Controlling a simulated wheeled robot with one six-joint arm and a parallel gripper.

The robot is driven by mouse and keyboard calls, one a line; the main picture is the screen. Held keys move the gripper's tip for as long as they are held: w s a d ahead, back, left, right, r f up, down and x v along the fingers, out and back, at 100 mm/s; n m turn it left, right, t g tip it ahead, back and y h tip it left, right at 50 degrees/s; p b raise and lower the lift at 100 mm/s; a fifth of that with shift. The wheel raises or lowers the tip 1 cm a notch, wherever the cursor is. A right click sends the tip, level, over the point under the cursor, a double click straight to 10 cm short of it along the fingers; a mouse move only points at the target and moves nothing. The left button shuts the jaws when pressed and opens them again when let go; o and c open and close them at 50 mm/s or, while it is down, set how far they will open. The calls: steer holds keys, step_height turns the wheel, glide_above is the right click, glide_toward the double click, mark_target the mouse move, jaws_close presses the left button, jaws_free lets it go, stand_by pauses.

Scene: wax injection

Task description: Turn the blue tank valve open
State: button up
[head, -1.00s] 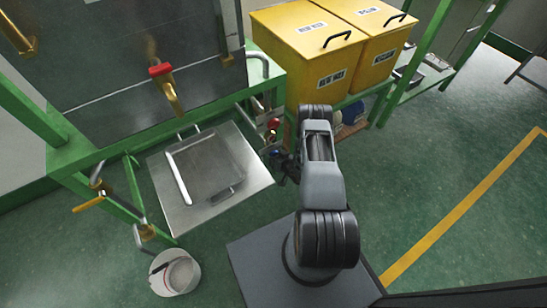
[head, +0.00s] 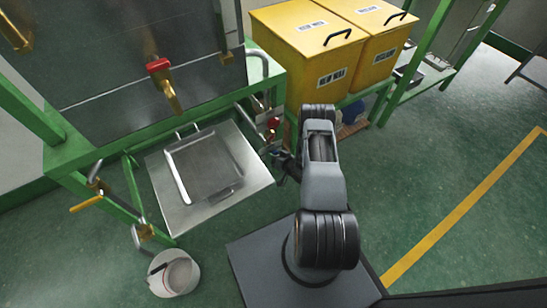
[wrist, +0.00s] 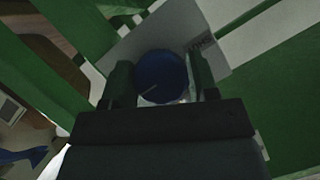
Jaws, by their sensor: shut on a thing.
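The blue tank valve shows in the wrist view as a dark blue round knob (wrist: 161,76) between the two fingers of my gripper (wrist: 163,84). The fingers are shut on the knob from both sides. A thin light mark shows on the knob's face. In the head view my gripper (head: 283,160) is at the right edge of the metal table, low by the green frame. The arm hides most of the gripper and the valve there. The tank's large grey metal wall (head: 120,50) stands at the upper left.
A red valve (head: 273,122) sits just above my gripper. A red-handled tap (head: 159,66) hangs over the metal table (head: 185,215). Green frame bars (head: 200,110) surround the area. Yellow bins (head: 315,60) stand behind. A white bucket (head: 176,277) is on the floor. Open floor lies to the right.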

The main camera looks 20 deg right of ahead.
steer(key=o, duration=0.9)
steer(key=shift+o, duration=0.2)
steer(key=p+v, duration=0.4)
steer(key=v, duration=0.9)
steer(key=shift+s+d, duration=0.2)
steer(key=shift+s, duration=0.15)
steer(key=shift+r, duration=0.1)
